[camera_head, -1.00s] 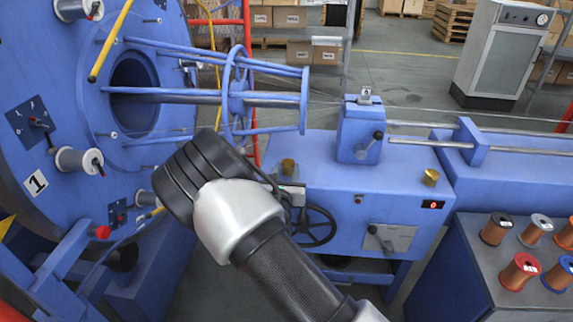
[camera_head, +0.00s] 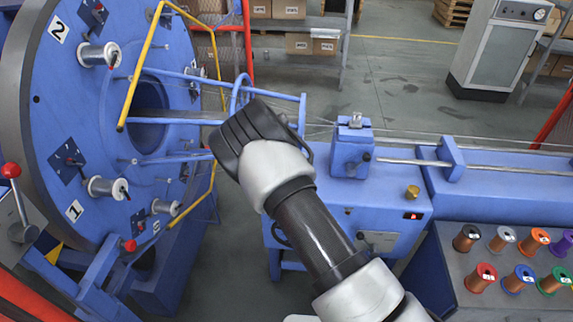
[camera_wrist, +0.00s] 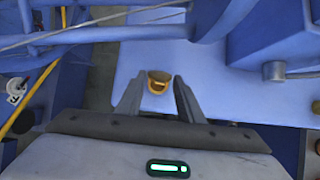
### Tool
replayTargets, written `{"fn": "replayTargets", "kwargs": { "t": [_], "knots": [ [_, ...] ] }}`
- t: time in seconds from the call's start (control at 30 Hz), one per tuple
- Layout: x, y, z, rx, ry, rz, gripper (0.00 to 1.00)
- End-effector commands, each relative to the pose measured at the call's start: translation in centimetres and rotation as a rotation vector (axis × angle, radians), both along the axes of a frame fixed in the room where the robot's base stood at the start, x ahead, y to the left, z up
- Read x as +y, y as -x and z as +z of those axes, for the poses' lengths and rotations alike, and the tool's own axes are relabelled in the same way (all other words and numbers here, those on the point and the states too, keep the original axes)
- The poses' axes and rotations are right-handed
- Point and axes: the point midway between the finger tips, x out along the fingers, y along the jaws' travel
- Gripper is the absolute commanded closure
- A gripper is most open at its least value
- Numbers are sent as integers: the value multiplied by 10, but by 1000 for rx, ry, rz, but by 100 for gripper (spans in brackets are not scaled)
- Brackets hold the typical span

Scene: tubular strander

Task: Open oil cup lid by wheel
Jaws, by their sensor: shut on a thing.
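The brass oil cup by the wheel (camera_wrist: 158,83) shows in the wrist view on the blue machine top, between my fingertips. A darker round brown part, apparently its lid, shows at the top, with bright yellow below it. I cannot tell how far the lid is tilted. My gripper (camera_wrist: 157,90) is shut on the cup's lid, with one finger on each side. In the head view my arm hides this cup, the gripper and most of the handwheel. A second brass oil cup (camera_head: 412,193) stands at the right end of the blue housing (camera_head: 395,222).
A large blue disc (camera_head: 60,120) with spools and a yellow guard bar (camera_head: 140,70) stands left. Blue cage rods (camera_head: 290,97) pass beside my wrist. A blue block (camera_head: 351,152) with a rod is right. Copper spools (camera_head: 467,238) sit on a cabinet at lower right.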

Motion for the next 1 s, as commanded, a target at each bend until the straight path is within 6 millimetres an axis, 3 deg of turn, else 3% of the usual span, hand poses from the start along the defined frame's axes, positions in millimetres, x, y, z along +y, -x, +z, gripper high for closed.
{"fn": "replayTargets", "kwargs": {
  "t": [0.4, 0.97, 1.0],
  "knots": [
    [1, -12, 5, 175, -8, 0, 88],
    [1, -13, 5, 203, -10, -3, 88],
    [1, -13, 5, 203, -10, -3, 61]
  ]
}}
